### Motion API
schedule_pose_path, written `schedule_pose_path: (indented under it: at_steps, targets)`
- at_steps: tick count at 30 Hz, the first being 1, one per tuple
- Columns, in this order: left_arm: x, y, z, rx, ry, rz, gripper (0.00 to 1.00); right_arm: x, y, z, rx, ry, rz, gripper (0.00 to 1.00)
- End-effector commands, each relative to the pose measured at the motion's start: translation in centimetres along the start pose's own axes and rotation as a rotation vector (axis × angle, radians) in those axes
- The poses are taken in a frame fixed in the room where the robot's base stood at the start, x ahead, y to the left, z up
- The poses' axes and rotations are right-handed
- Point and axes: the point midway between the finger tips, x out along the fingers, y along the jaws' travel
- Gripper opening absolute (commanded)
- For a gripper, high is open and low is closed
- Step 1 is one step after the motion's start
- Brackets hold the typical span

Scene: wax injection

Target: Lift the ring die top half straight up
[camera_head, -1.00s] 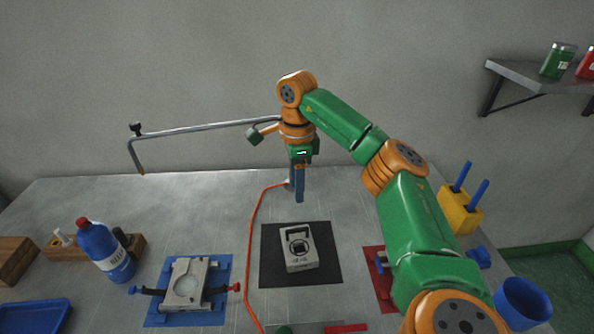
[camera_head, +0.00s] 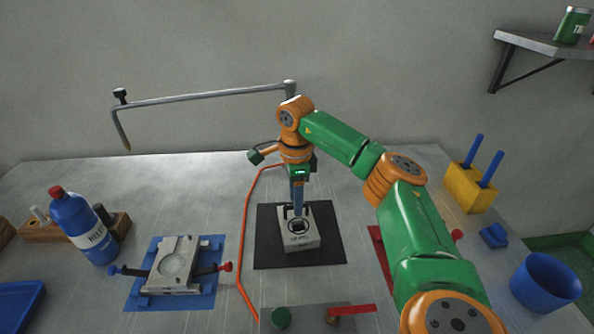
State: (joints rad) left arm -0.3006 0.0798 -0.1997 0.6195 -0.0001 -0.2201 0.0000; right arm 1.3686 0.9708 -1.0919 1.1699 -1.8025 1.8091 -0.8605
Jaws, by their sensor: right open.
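The fingers are open and hide part of the handle. Whether they touch it cannot be told. My left gripper is not in view.
Another die (camera_head: 174,264) with a round mark lies on a blue mat (camera_head: 205,298) at left. An orange hose (camera_head: 243,235) runs beside the black mat. A blue bottle (camera_head: 84,228), yellow holder (camera_head: 468,188) and blue cup (camera_head: 545,282) stand toward the sides.

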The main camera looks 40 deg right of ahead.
Motion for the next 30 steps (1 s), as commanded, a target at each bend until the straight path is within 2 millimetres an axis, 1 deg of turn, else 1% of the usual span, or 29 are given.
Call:
schedule_pose_path:
  at_steps: [1,2,3,6,12,13,14,15,18,30]
  targets:
    - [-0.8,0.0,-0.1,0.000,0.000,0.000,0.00,0.7,-0.1,-0.1,0.002,0.003,0.005,0.47]
    - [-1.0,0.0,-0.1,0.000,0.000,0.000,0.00,1.3,-0.1,-0.1,0.001,0.003,0.005,0.47]
    - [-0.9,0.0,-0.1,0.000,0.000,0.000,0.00,2.1,-0.1,-0.1,0.001,0.003,0.004,0.47]
    - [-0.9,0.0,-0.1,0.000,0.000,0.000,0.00,3.3,-0.2,-0.1,0.000,0.001,0.001,0.47]
    - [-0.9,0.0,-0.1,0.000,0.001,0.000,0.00,3.5,-0.2,-0.1,0.000,0.000,0.000,0.47]
    - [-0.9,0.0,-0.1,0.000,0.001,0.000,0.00,3.5,-0.2,-0.1,0.000,0.000,0.000,0.42]
    - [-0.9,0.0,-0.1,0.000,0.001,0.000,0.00,3.5,-0.2,-0.1,0.000,0.000,0.000,0.34]
    - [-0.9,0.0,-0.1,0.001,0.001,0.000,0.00,3.5,-0.2,-0.1,0.000,0.000,0.000,0.23]
    - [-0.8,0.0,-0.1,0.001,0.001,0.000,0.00,3.5,-0.2,-0.1,0.000,0.000,0.000,0.00]
    - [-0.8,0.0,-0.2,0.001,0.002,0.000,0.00,3.5,-0.2,0.0,0.000,0.000,0.000,0.00]
